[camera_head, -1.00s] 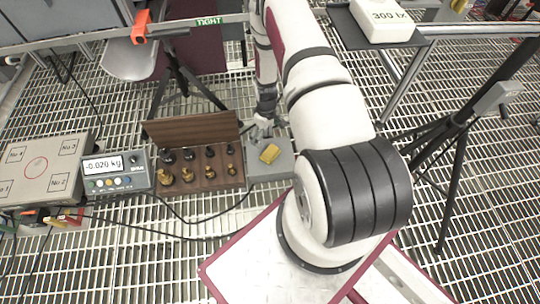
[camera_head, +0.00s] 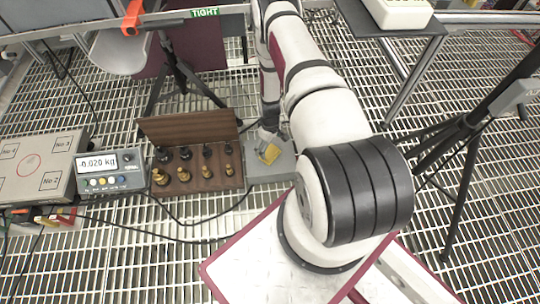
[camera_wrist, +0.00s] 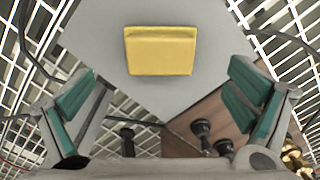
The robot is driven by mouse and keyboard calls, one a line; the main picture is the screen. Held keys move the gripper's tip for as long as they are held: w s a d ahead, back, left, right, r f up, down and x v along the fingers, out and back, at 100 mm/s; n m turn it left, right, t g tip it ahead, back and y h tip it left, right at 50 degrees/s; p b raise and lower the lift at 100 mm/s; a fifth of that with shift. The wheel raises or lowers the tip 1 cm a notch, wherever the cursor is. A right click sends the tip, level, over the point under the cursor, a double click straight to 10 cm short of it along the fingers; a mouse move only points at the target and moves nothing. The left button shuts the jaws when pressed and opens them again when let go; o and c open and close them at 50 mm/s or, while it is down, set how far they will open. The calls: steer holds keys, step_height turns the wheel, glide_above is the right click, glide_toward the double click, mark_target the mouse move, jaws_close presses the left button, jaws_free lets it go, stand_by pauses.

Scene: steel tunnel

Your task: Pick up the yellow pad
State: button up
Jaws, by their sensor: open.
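The yellow pad (camera_head: 269,153) lies on a small grey plate (camera_head: 262,172) to the right of the wooden weight box. In the wrist view the yellow pad (camera_wrist: 160,50) is a flat block on the bare grey plate (camera_wrist: 215,85), in the upper middle of the picture. My gripper (camera_wrist: 160,110) is open, its green-padded fingers at left and right with nothing between them. The pad sits ahead of the fingers and is not touched.
The open wooden box (camera_head: 215,183) with brass and black weights stands directly left of the plate, its lid upright. Left of it are a scale display (camera_head: 110,172) and a scale plate (camera_head: 40,165). Black cables run along the grating. A dark tripod (camera_head: 450,150) stands right.

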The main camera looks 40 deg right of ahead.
mark_target(270, 152)
steer(key=shift+f+b, duration=1.2)
steer(key=shift+f, duration=1.85)
steer(key=shift+c, duration=0.5)
steer(key=shift+r, duration=0.1)
steer(key=c, duration=1.3)
steer(key=shift+s, duration=0.1)
steer(key=shift+c, duration=0.6)
step_height(270, 152, up, 4)
steer(key=shift+f+p, duration=0.2)
steer(key=shift+p, duration=0.95)
steer(key=s+a+p, duration=0.1)
steer(key=s+a, duration=0.2)
steer(key=s, duration=0.1)
steer(key=s+a+r+p, duration=0.1)
steer(key=s+a+p, duration=0.1)
steer(key=s+a, duration=0.1)
steer(key=s+a+p, duration=0.2)
steer(key=s+a, duration=0.1)
steer(key=s, duration=0.3)
steer(key=shift+r, duration=0.2)
